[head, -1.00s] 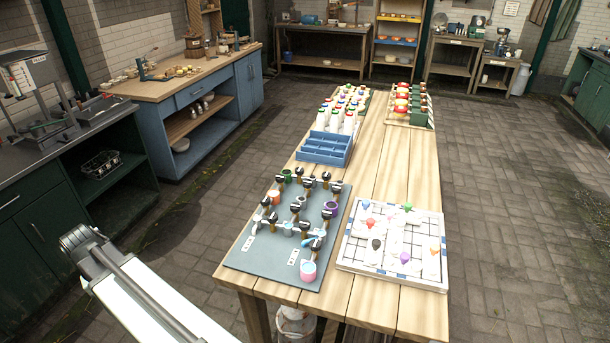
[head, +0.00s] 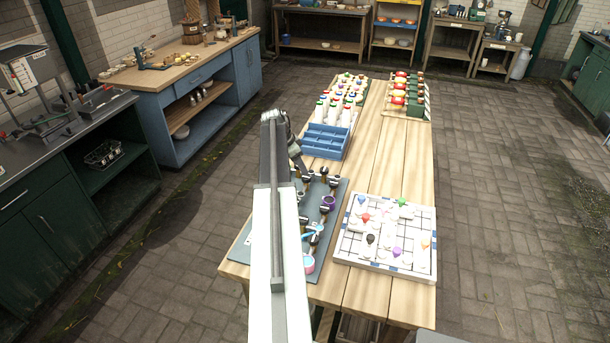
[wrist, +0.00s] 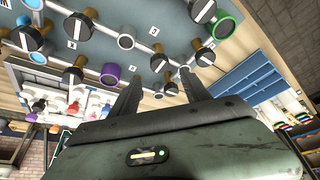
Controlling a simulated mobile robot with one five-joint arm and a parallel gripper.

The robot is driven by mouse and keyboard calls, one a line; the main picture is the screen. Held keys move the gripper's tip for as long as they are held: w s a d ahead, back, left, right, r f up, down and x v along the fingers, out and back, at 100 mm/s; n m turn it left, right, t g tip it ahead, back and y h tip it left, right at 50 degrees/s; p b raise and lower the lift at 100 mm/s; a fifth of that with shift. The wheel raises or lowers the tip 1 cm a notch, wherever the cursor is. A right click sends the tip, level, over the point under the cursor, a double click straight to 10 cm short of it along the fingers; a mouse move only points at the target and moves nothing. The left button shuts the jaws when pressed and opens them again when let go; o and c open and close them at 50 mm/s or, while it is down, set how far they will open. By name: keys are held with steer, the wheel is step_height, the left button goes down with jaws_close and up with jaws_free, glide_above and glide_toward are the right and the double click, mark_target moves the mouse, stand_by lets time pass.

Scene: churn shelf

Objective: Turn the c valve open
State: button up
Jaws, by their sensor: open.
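The grey valve board (head: 341,192) lies on the table, its left part hidden behind my arm in the head view. It bears several black knobs with white stripes on brass stems, along grey pipes with coloured rings. In the wrist view the board (wrist: 128,62) shows with knobs (wrist: 204,56), (wrist: 158,62) and (wrist: 76,25).
A white gridded tray (head: 350,253) with coloured pegs lies right of the board. A blue compartment crate (head: 326,142) stands behind it, with white bottles (head: 325,110) beyond. The tabletop (head: 375,165) right of the crate is clear.

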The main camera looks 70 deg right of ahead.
mark_target(306, 177)
steer(key=b+x, duration=0.6)
steer(key=x, duration=0.1)
steer(key=shift+w+f, duration=0.1)
